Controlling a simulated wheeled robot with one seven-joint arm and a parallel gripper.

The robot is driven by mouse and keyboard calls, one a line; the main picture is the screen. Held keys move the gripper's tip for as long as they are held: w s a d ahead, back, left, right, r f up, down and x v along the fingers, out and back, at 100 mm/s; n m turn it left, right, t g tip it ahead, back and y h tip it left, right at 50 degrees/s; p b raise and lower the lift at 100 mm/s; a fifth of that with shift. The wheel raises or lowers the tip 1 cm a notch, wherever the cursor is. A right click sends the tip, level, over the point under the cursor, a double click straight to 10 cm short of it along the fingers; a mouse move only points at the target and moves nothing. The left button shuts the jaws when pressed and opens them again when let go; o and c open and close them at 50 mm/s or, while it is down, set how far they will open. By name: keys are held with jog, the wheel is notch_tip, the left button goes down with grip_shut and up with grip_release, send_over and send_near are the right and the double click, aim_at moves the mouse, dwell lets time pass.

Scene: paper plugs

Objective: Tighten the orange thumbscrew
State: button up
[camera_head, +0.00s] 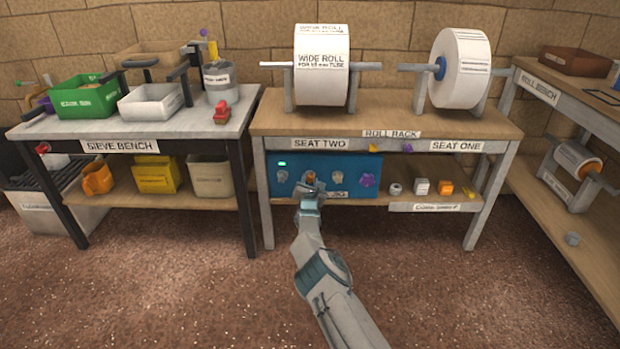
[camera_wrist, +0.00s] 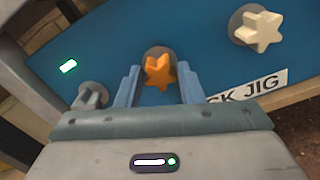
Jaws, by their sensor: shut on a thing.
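The orange thumbscrew (camera_wrist: 159,72) is star-shaped and sits on a grey round boss on the blue jig panel (camera_wrist: 110,40). My gripper (camera_wrist: 159,84) is around it, with one finger on each side, shut on it. In the head view the orange thumbscrew (camera_head: 310,175) is small and partly hidden by my gripper (camera_head: 310,186), which reaches the panel's front. The blue panel (camera_head: 350,170) stands on the lower shelf under the SEAT TWO label.
A cream star knob (camera_wrist: 259,29) is to the right of my gripper and a grey knob (camera_wrist: 91,96) to the left. A purple knob (camera_head: 367,180) is at the panel's right. The roll rack's tabletop (camera_head: 385,122) overhangs the panel. Floor in front is clear.

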aim_at(310, 179)
jog(key=m+p, duration=0.2)
jog(key=m, duration=0.2)
jog(key=shift+r, duration=0.1)
jog(key=m+p, duration=0.1)
jog(key=m, duration=0.2)
jog(key=shift+m, duration=0.4)
jog(key=o, duration=0.9)
jog(key=shift+o, duration=0.2)
jog(key=s+p, duration=0.1)
jog(key=p, duration=0.3)
jog(key=shift+s+p, duration=0.25)
jog(key=shift+p, duration=0.1)
jog(key=shift+s+p, duration=0.25)
jog(key=shift+p, duration=0.3)
jog(key=s+p, duration=0.1)
jog(key=p, duration=0.2)
jog(key=shift+s+d, duration=0.1)
jog(key=shift+s, duration=0.1)
jog(key=shift+s+p, duration=0.3)
jog(key=shift+p, duration=0.2)
